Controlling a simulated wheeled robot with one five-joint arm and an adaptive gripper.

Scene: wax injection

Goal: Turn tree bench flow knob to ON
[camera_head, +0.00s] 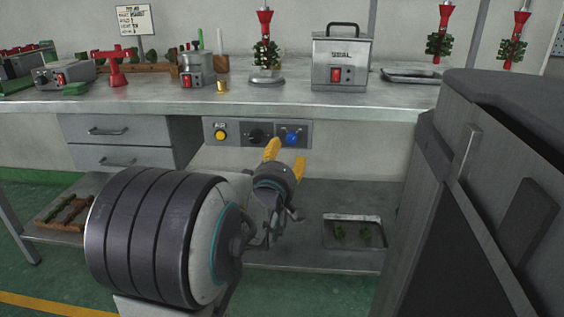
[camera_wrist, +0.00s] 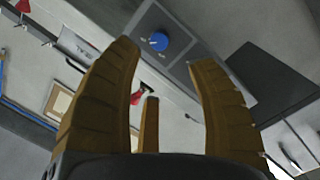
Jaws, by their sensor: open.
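A grey control panel (camera_head: 265,145) is set under the bench's front edge. It carries a yellow button (camera_head: 221,135), a black knob (camera_head: 257,135) and a blue knob (camera_head: 291,138). Their labels are too small to read, so I cannot tell which is the flow knob. My gripper (camera_head: 286,158), with yellow fingers, is open and empty, just in front of and below the black and blue knobs. In the wrist view, the blue knob (camera_wrist: 158,41) lies ahead of my open fingers, apart from them. The black knob does not show clearly there.
The metal workbench (camera_head: 180,103) holds a machine with a red switch (camera_head: 340,62) and several red and green wax trees. Drawers (camera_head: 115,143) are left of the panel. A tray (camera_head: 354,233) lies on the lower shelf. A large grey machine body (camera_head: 500,200) stands at the right.

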